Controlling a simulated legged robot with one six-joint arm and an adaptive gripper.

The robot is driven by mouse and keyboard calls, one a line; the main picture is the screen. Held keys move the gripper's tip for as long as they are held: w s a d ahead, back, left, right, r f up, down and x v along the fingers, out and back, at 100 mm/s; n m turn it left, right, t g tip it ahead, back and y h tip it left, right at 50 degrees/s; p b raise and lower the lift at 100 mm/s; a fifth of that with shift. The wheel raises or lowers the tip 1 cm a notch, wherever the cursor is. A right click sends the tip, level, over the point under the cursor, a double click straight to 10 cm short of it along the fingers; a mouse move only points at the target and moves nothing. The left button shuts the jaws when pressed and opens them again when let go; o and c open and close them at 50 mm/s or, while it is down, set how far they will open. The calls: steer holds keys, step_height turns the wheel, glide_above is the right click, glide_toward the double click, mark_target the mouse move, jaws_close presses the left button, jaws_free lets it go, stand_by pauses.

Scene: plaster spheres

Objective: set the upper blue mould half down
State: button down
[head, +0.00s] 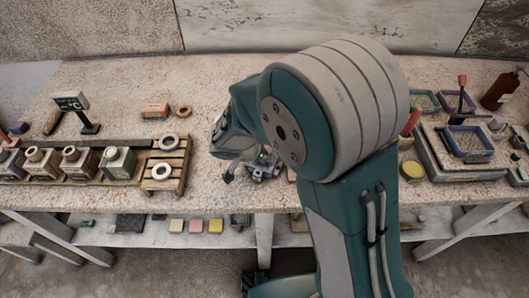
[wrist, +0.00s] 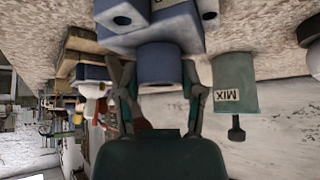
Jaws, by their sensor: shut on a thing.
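The upper blue mould half (wrist: 160,66) shows at the top middle of the wrist view. It is blue-grey, with a round part between my two fingers. Larger blue-grey blocks (wrist: 122,20) with round dark-holed parts lie beyond it; I cannot tell which belong to the same piece. My gripper (wrist: 160,92) is shut on the mould half, one finger at each side. In the head view my gripper (head: 258,166) is low over the front of the bench, partly hidden by my arm. The blue mould half cannot be made out there, nor whether it touches anything.
Several necked moulds (head: 118,163) stand in a row at left beside a slatted wooden rack (head: 180,150) with pale rings. A dark green sign (head: 72,102) stands behind; a green MIX sign (wrist: 235,85) shows in the wrist view. At right is a blue tray (head: 466,155).

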steer(key=shift+c, duration=1)
jaws_free()
steer(key=v, duration=1.2)
steer(key=s+d+r+n+y, duration=0.2)
steer(key=s+d+r+n, duration=0.2)
steer(key=s+d, duration=0.3)
steer(key=s+d+r+n+y, duration=0.3)
steer(key=s+d+r+n, duration=0.2)
steer(key=d, duration=0.5)
steer(key=shift+s+d+r+t, duration=0.35)
steer(key=shift+s+r, duration=0.5)
steer(key=shift+s, duration=0.4)
